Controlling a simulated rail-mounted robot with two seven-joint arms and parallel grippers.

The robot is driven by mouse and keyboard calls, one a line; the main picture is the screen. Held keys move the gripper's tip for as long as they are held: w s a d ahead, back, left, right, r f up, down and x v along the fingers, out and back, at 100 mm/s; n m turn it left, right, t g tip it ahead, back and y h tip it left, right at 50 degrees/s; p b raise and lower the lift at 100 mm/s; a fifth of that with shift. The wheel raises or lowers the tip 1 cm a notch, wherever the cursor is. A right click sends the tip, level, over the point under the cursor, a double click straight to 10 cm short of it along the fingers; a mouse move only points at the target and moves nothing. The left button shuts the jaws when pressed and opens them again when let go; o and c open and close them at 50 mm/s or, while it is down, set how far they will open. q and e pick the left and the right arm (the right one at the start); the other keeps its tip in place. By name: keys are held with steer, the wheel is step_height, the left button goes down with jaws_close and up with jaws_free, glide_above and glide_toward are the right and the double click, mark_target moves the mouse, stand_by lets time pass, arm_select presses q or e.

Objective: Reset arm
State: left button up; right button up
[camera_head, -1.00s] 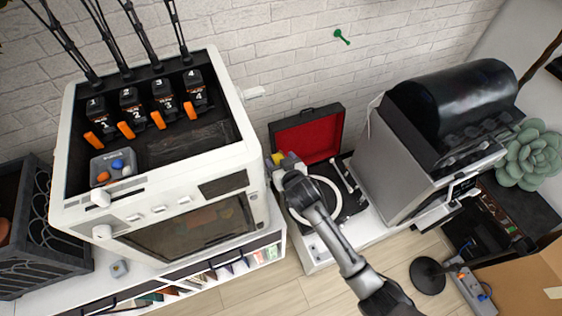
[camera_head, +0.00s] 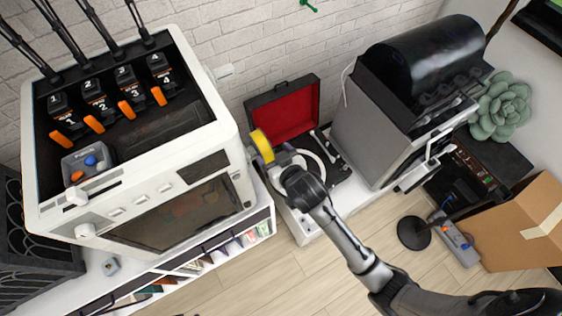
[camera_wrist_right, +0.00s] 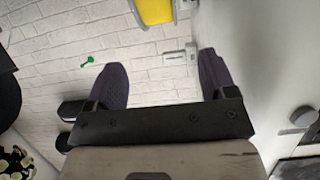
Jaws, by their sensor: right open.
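My right gripper (camera_head: 262,166) reaches in from the lower right, beside the right wall of the white multi-head printer (camera_head: 230,125). In the right wrist view its two dark fingers stand apart with nothing between them (camera_wrist_right: 160,60). A yellow spool (camera_head: 262,146) is just beyond the gripper in the head view. The spool also shows at the top edge of the right wrist view (camera_wrist_right: 155,10), clear of the fingers. What supports the spool cannot be made out. My left gripper is not in view.
An open red-lined case (camera_head: 288,112) and a turntable (camera_head: 335,172) lie close behind and right of my gripper. A grey machine with a black drum (camera_head: 425,60) stands further right. A cardboard box (camera_head: 520,225) is at the lower right. Bare floor (camera_head: 270,260) lies in front.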

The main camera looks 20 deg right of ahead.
steer(key=v, duration=0.3)
steer(key=shift+s+r, duration=0.15)
steer(key=shift+s, duration=0.2)
steer(key=s+d+f+g, duration=0.2)
steer(key=s+f+g, duration=0.1)
steer(key=s, duration=0.6)
steer(key=s+d+f+n+g+h, duration=0.1)
steer(key=s+d+f+g, duration=0.25)
steer(key=s, duration=0.55)
steer(key=s+d+f+g, duration=0.15)
steer(key=s+g, duration=0.25)
steer(key=s, duration=0.5)
step_height(320, 180, up, 11)
steer(key=w+p, duration=0.1)
steer(key=p, duration=1.1)
steer(key=shift+r+t, duration=0.15)
steer(key=shift+t, duration=0.2)
steer(key=shift+a, duration=0.15)
